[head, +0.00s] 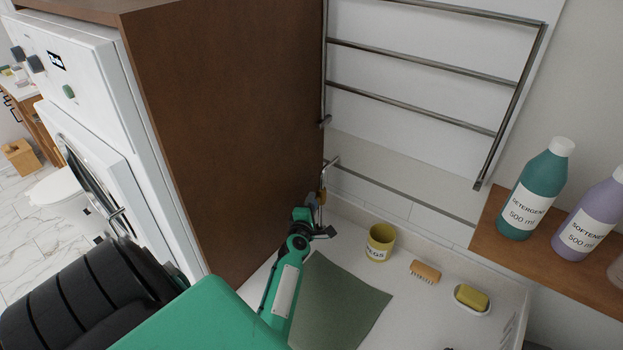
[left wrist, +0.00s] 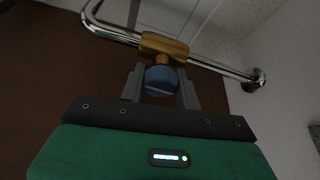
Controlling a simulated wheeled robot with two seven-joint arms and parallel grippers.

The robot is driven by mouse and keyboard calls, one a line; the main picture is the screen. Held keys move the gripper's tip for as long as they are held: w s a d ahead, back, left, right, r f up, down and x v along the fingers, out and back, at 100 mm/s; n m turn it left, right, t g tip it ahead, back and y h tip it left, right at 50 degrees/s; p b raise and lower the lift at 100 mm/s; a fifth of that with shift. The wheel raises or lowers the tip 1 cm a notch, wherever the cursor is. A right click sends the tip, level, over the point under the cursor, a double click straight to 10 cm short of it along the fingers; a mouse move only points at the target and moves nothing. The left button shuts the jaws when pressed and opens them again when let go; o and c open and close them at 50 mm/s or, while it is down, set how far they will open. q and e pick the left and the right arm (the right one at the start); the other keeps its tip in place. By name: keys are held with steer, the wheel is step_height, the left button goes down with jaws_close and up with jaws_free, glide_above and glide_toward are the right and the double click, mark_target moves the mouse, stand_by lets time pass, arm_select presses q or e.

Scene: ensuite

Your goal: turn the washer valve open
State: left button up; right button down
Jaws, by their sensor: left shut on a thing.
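The washer valve has a brass body (left wrist: 164,46) on a chrome pipe (left wrist: 215,66) and a blue knob (left wrist: 160,80), all seen close in the left wrist view. In the head view the blue knob (head: 312,198) is small, by the edge of the brown cabinet panel. My left gripper (head: 314,212) reaches up to it there. In the left wrist view the fingers of my left gripper (left wrist: 161,88) are shut on the blue knob, one on each side. The knob's exact turn angle is hard to tell. My right gripper is not in view.
The brown panel (head: 235,110) stands close left of my left arm, with the white washer (head: 80,75) beyond it. A yellow pegs cup (head: 380,245), a brush (head: 425,271) and a soap dish (head: 472,306) lie to the right. Bottles (head: 537,190) stand on a shelf; a towel rail (head: 425,62) hangs above.

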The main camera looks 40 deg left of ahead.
arm_select(q)
steer(key=shift+n+h, duration=0.3)
steer(key=shift+n, duration=0.2)
steer(key=o, duration=1)
steer(key=shift+c, duration=0.2)
steer(key=shift+d+f, duration=0.1)
